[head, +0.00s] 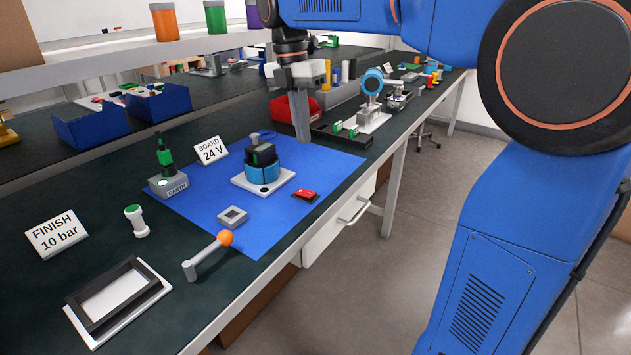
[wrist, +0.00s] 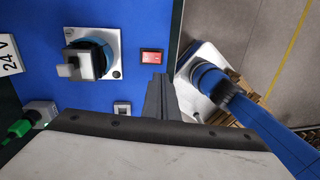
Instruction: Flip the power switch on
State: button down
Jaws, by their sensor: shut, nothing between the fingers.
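The power switch is a red rocker in a dark housing (head: 305,194), lying on the blue mat near its right edge. In the wrist view the red switch (wrist: 154,57) shows just beyond the fingertips; which way its rocker is tipped I cannot tell. My gripper (head: 302,138) is shut and empty, pointing down above the bench, beyond the switch in the head view. In the wrist view the closed fingers (wrist: 159,80) appear close to the switch, with a visible gap in the picture.
The blue-and-black transmitter (head: 262,173) on its white plate stands left of the switch. A small grey square block (head: 232,216) and an orange-knobbed lever (head: 226,238) are nearer. The EARTH stand (head: 168,186) and BOARD 24 V sign (head: 211,151) stand farther left. Bare mat surrounds the switch.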

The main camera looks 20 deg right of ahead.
aim_at(310, 193)
jog(key=shift+w+a+r+n, duration=0.1)
jog(key=shift+w+r+n, duration=0.05)
jog(key=shift+w+n, duration=0.25)
jog(key=f, duration=0.4)
jog(key=s+d+f, duration=0.1)
jog(key=f, duration=0.4)
jog(key=s+f, duration=0.1)
jog(key=f, duration=0.4)
jog(key=shift+d, duration=0.15)
jog(key=shift+w, duration=0.1)
jog(key=shift+d+f, duration=0.1)
dwell(0.4)
